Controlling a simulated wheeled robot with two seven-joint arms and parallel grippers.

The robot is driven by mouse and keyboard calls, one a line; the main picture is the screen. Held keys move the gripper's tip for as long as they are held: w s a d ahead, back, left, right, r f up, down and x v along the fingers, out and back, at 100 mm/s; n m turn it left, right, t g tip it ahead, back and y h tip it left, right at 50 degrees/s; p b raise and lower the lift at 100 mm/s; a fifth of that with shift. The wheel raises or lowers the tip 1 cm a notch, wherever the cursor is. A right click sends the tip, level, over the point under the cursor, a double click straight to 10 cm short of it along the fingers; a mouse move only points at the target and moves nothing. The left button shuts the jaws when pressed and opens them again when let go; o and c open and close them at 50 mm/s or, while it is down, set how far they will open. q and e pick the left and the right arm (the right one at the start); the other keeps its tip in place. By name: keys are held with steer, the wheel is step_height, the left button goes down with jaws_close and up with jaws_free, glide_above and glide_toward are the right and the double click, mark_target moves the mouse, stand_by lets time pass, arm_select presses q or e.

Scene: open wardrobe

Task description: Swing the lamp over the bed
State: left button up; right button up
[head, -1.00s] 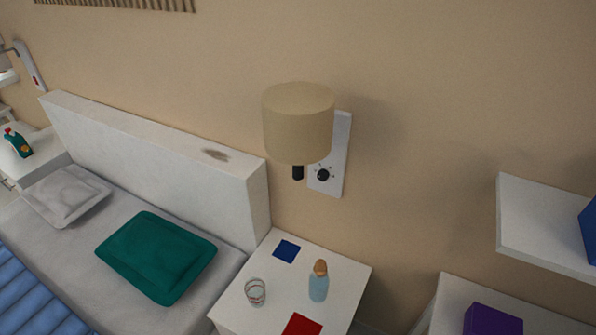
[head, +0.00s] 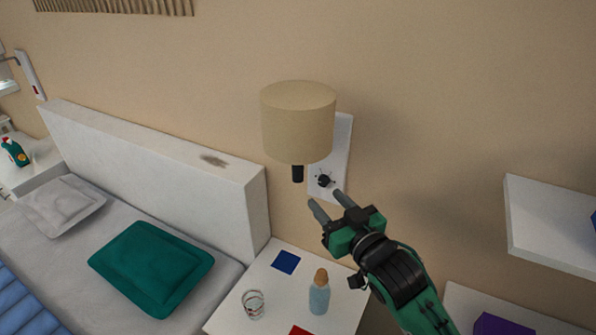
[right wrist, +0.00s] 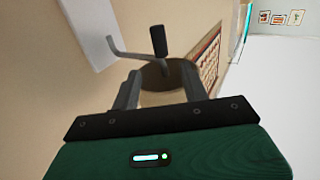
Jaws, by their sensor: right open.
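The wall lamp has a beige drum shade (head: 298,122) with a short black handle (head: 298,173) below it, and a white wall plate (head: 343,140) with a black knob (head: 324,181). My right gripper (head: 327,203) is open and empty, just below the plate and to the lower right of the handle, apart from both. In the right wrist view the shade (right wrist: 163,78), the black handle (right wrist: 159,40) and a bent grey arm (right wrist: 125,54) show beyond my open fingers. The bed (head: 95,222) with its white headboard (head: 160,150) lies to the left. My left gripper is not in view.
A white nightstand (head: 240,290) below the lamp holds a glass (head: 253,303), a blue bottle with a cork-coloured top (head: 319,295), and blue and red squares. A white shelf (head: 540,220) juts out at the right. The wall between lamp and shelf is clear.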

mark_target(301, 172)
steer(key=p+x, duration=0.3)
steer(key=x, duration=1)
steer(key=shift+w+a, duration=0.15)
steer(key=shift+w, duration=0.1)
jaws_close()
